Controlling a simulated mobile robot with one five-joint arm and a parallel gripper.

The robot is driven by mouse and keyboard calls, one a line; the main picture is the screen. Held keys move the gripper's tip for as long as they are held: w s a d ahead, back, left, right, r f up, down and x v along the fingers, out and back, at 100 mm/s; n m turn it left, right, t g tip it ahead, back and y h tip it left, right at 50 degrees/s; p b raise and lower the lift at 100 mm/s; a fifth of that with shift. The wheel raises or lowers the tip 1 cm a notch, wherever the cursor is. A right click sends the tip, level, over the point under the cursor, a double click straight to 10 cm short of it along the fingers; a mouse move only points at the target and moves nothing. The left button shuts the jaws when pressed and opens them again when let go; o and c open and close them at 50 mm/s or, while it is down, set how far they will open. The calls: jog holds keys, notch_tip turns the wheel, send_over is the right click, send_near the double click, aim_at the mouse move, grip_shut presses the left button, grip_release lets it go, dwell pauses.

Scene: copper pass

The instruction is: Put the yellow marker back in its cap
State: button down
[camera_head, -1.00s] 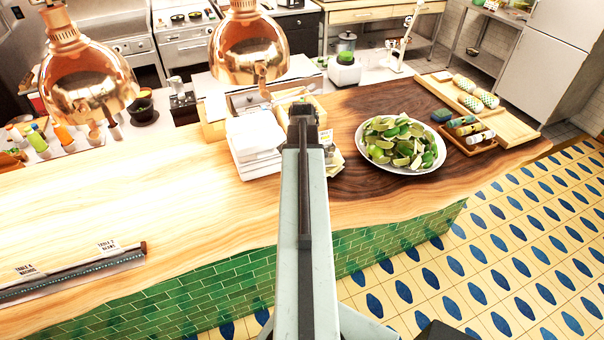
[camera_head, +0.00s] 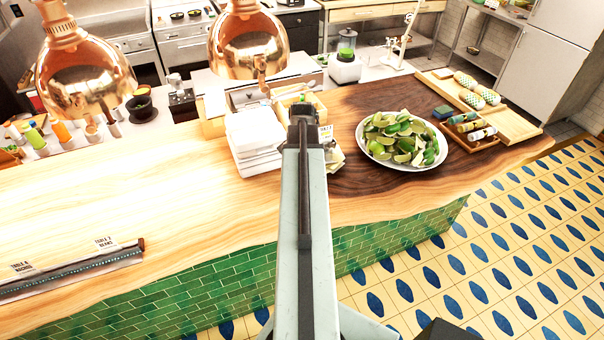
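I cannot make out the yellow marker or its cap for certain. A small wooden tray (camera_head: 449,137) on the right of the counter holds several short cylinders (camera_head: 481,134) with coloured bands, too small to identify. My arm reaches forward over the counter, straight up the middle of the view. Its dark end, with my gripper (camera_head: 303,112), is beside the stack of white plates or napkins (camera_head: 254,140). The fingers are hidden behind the arm, so I cannot tell whether they are open, shut or holding anything.
A white plate of lime wedges (camera_head: 402,141) stands right of my arm. A blue-green sponge-like block (camera_head: 442,113) and a wooden board (camera_head: 515,127) lie beyond it. Two copper lamps (camera_head: 248,50) hang at the left. A dark rail (camera_head: 70,273) lies front left. The left counter is mostly clear.

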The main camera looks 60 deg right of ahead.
jog(key=c, duration=0.8)
grip_release()
jog(key=shift+c, duration=0.2)
jog(key=shift+r, duration=0.1)
notch_tip(320, 180, up, 6)
jog(key=p, duration=0.6)
